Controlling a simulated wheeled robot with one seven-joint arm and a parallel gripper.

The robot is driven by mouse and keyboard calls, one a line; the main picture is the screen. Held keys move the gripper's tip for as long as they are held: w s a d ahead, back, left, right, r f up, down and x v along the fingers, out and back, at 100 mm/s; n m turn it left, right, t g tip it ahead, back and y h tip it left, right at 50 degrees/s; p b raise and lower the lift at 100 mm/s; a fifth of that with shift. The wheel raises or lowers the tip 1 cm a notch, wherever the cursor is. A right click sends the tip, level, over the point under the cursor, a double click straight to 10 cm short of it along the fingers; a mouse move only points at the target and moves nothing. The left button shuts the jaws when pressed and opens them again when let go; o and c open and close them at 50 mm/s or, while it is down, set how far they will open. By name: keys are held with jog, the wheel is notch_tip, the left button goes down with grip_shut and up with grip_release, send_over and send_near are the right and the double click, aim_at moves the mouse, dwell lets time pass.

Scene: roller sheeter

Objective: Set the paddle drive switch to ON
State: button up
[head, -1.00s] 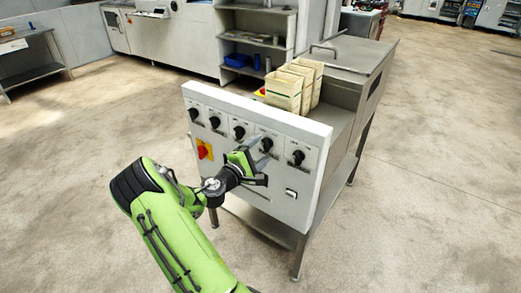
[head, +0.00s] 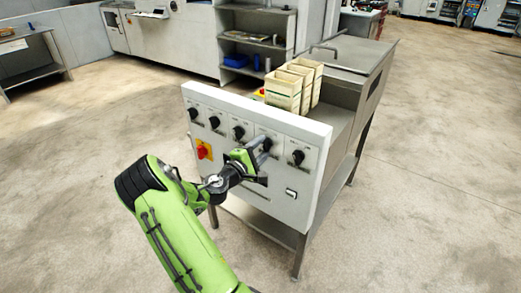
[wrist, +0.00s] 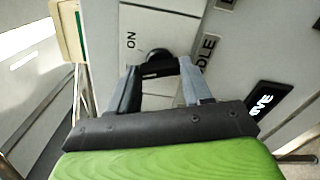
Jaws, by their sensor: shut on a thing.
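The paddle drive switch is a black rotary knob (wrist: 157,56) on a white label plate in the wrist view, with "ON" printed beside it and a partly hidden label ending in "DLE". My gripper (wrist: 159,68) has a fingertip on each side of the knob and is shut on it. In the head view my gripper (head: 262,149) is at the fourth knob from the left on the grey control panel (head: 225,168), and mostly hides that knob. I cannot tell which way the knob points.
Other black knobs sit in the same row, with one close on the right (head: 297,157). A red and yellow switch (head: 204,151) is at lower left. Wooden boxes (head: 284,90) stand behind the panel. The floor around is clear.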

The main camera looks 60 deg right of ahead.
jog(key=shift+f, duration=0.1)
jog(key=m+b, duration=0.8)
jog(key=b, duration=0.1)
jog(key=shift+m, duration=0.3)
dwell(0.4)
jog(key=o, duration=1.1)
jog(key=shift+c, duration=0.2)
jog(key=shift+a, duration=0.1)
